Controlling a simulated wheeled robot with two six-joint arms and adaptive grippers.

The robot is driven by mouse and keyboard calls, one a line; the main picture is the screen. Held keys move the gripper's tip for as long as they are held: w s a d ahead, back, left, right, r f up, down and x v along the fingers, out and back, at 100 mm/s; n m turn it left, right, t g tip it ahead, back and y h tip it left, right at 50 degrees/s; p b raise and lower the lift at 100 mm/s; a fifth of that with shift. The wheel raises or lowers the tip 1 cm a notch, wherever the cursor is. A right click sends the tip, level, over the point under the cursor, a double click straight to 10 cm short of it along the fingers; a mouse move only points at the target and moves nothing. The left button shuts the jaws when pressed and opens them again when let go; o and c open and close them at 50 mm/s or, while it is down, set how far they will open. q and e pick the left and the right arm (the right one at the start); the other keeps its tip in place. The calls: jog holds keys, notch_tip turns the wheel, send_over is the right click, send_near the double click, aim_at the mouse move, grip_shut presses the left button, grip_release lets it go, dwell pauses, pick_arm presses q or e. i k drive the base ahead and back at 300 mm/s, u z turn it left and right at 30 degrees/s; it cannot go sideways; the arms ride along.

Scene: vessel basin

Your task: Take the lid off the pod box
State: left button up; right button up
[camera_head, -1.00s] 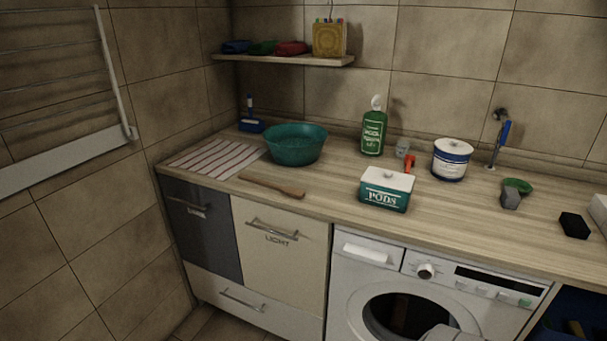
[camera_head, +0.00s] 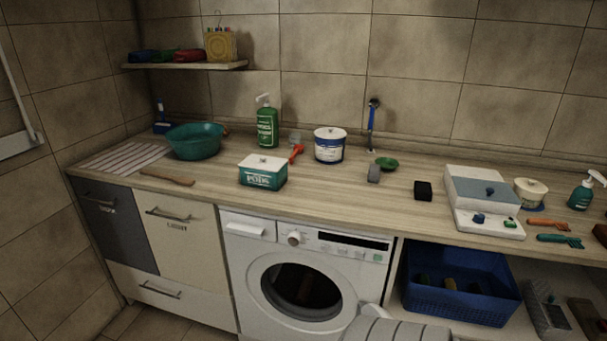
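The pod box (camera_head: 263,178) is a teal box with white lettering on its front. It stands on the wooden counter above the washing machine, left of the middle. Its white lid (camera_head: 263,161) with a small knob is on top and looks seated. Neither of my grippers shows in the head view, so nothing is touching the box.
A red-orange tool (camera_head: 296,153), a green bottle (camera_head: 267,126) and a white-and-blue tub (camera_head: 329,146) stand behind the box. A wooden spoon (camera_head: 167,177) and a teal basin (camera_head: 194,142) are left. Bare counter (camera_head: 330,185) lies to its right.

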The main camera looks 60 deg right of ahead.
aim_at(263, 161)
jog(key=k, duration=1.25)
jog(key=z, duration=0.8)
jog(key=i, duration=0.55)
jog(key=z, duration=0.05)
